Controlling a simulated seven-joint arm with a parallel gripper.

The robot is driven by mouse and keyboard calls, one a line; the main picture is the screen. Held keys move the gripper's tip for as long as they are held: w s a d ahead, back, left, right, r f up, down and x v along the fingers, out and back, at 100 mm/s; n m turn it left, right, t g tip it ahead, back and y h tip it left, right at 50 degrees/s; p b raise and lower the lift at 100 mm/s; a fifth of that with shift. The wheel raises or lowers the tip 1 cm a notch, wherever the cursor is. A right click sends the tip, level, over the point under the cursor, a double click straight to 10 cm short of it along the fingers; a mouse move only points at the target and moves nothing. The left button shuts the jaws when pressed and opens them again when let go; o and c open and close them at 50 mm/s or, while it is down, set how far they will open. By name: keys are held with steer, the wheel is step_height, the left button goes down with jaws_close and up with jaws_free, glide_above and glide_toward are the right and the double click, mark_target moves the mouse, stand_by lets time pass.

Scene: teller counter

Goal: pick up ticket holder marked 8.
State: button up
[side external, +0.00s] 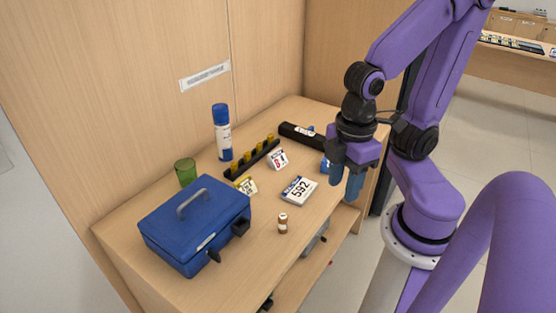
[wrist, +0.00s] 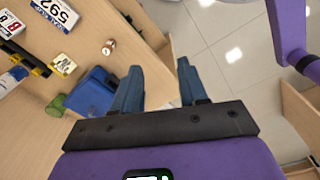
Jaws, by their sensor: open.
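A small white ticket holder (side external: 277,159) with red and dark marks stands tilted on the counter, beside the black peg rack; its figure is too small to read surely. It also shows at the left edge of the wrist view (wrist: 10,22). A second holder, yellow and white (side external: 246,186), stands near the blue box and also shows in the wrist view (wrist: 62,64); its marking is unclear. My gripper (side external: 346,185) is open and empty, above the counter's right edge, well to the right of both holders. In the wrist view its fingers (wrist: 158,68) have nothing between them.
A plate marked 592 (side external: 299,190) and a small brown bottle (side external: 283,224) lie between holders and front edge. A blue cash box (side external: 195,225), green cup (side external: 185,172), blue-capped can (side external: 222,135), peg rack (side external: 252,160) and black bar (side external: 300,134) stand around.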

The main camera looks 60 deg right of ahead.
stand_by(0.3)
steer(key=o, duration=0.4)
steer(key=shift+w, duration=0.1)
